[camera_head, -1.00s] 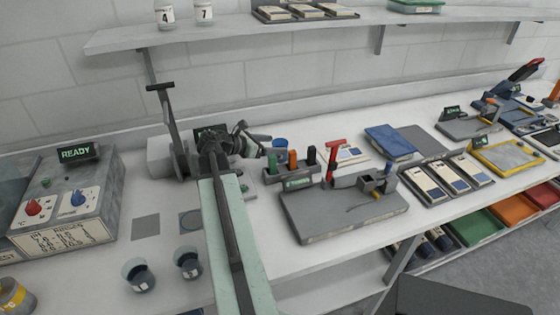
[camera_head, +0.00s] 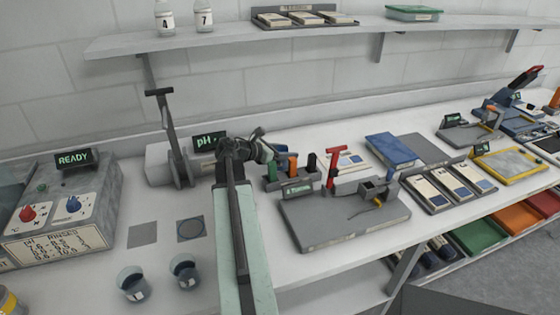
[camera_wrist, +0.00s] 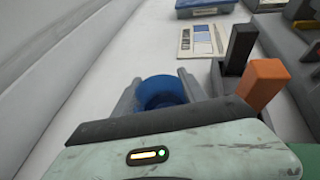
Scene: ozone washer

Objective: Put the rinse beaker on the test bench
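My gripper (camera_wrist: 163,95) is low over the bench at the back. In the wrist view its two fingers stand apart on either side of a round blue cup-like thing (camera_wrist: 160,88). I cannot tell whether they touch it. The arm and gripper hide this blue thing in the head view. Two small beakers stand at the front left, one on the left (camera_head: 133,286) and one on the right (camera_head: 185,271), both with white labels too small to read. I cannot tell which vessel is the rinse beaker. The white test bench (camera_head: 165,272) runs along the wall.
A grey box marked READY (camera_head: 60,215) stands at the left. A plain grey square (camera_head: 142,235) and a square with a ring (camera_head: 190,229) lie nearby. Right of my gripper is a rack with orange (camera_wrist: 265,85) and dark handles, then a grey tray (camera_head: 340,228).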

